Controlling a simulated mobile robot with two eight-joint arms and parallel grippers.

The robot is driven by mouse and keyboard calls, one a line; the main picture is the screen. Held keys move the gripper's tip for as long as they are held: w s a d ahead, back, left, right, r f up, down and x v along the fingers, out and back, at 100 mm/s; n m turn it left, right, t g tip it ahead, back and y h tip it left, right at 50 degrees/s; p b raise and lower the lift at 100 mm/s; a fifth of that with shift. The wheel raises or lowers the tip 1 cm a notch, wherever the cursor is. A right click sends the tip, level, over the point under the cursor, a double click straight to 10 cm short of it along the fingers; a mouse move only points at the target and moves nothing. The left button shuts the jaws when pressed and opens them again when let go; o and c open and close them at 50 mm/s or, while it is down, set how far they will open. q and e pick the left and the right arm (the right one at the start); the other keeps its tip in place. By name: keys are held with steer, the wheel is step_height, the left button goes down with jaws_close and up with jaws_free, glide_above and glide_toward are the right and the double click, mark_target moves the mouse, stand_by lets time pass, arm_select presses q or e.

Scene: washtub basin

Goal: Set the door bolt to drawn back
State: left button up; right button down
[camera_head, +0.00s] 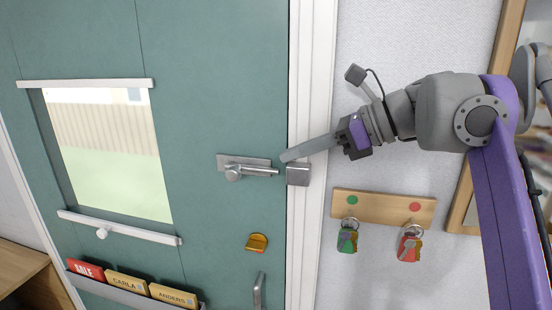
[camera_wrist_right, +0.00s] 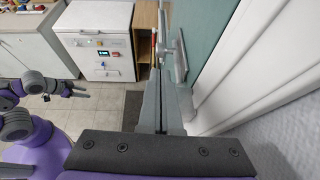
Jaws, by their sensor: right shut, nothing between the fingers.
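The door bolt (camera_head: 245,164) is a grey metal plate with a rod and a round knob (camera_head: 233,173), mounted on the teal door near its right edge. The rod's end stops at the door's edge, and a narrow gap shows between it and the metal keeper (camera_head: 298,174) on the white frame. My right gripper (camera_head: 284,156) is shut and empty, its long grey fingers pointing left, with the tips just above the rod's end and the keeper. In the right wrist view the shut fingers (camera_wrist_right: 162,120) point toward metal fittings on the door.
Below the bolt are a yellow fitting (camera_head: 256,243) and a door handle (camera_head: 259,291). A wooden key rack (camera_head: 383,207) with two key sets hangs right of the frame. A window (camera_head: 108,150) and a card holder (camera_head: 130,289) are on the door's left.

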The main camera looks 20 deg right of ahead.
arm_select(q)
steer(key=shift+w+a+r, duration=0.2)
steer(key=shift+w+r, duration=0.1)
steer(key=shift+w, duration=0.1)
arm_select(e)
steer(key=v, duration=0.4)
steer(key=shift+s+d+r, duration=0.15)
steer(key=shift+r, duration=0.15)
steer(key=s+a+f+n+h, duration=0.3)
steer(key=f+n, duration=0.5)
steer(key=f, duration=0.8)
steer(key=s+a+f+n+g+h, duration=0.1)
steer(key=s+a+f+n+h, duration=0.2)
steer(key=f+n, duration=0.6)
steer(key=s+a+f+n+g+h, duration=0.1)
steer(key=s+a+f+n+h, duration=0.2)
steer(key=f+n, duration=0.6)
step_height(320, 180, down, 15)
steer(key=shift+s+r+h, duration=0.1)
steer(key=shift+s+h, duration=0.2)
steer(key=shift+s, duration=0.1)
